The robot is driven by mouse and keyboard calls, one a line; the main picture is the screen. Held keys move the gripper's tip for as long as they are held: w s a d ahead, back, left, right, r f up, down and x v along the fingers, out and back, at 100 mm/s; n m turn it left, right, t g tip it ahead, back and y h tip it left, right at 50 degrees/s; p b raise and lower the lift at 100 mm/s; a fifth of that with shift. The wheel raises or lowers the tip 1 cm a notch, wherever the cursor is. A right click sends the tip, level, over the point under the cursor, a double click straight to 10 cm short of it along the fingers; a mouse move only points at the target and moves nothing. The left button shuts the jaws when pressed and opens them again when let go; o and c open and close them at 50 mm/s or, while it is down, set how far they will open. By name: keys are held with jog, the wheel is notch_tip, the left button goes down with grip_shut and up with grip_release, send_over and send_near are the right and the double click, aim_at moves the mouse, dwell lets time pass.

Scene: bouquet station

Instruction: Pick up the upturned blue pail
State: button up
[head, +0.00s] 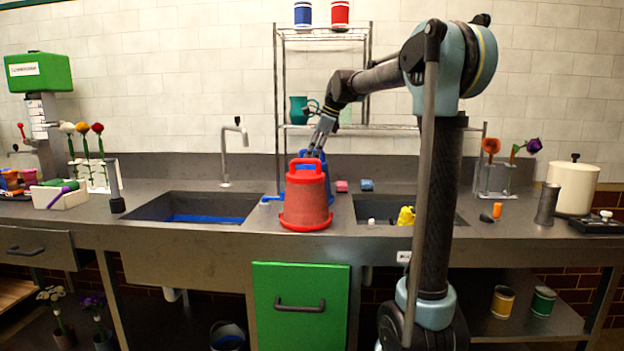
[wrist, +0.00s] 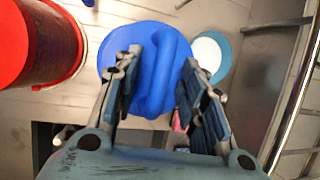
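The upturned blue pail (head: 329,172) stands on the counter, mostly hidden behind a red upturned pail (head: 305,200) in the head view. In the wrist view the blue pail (wrist: 117,48) shows from above, with a raised blue handle across its top. My gripper (head: 316,150) is over the blue pail, pointing down. In the wrist view my gripper (wrist: 163,60) is open, with one finger on each side of the handle. Gaps show between the fingers and the handle, and I cannot tell whether either finger touches it.
The red pail (wrist: 38,42) is close beside the blue one. A wire rack (head: 276,100) stands behind, with a teal jug (head: 299,110) on its lower shelf. Sinks lie to the left (head: 190,207) and right (head: 378,208). Pink (head: 341,186) and blue (head: 367,185) blocks lie right of the pails.

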jog(key=shift+f, duration=0.1)
jog(key=shift+c, duration=0.3)
grip_shut()
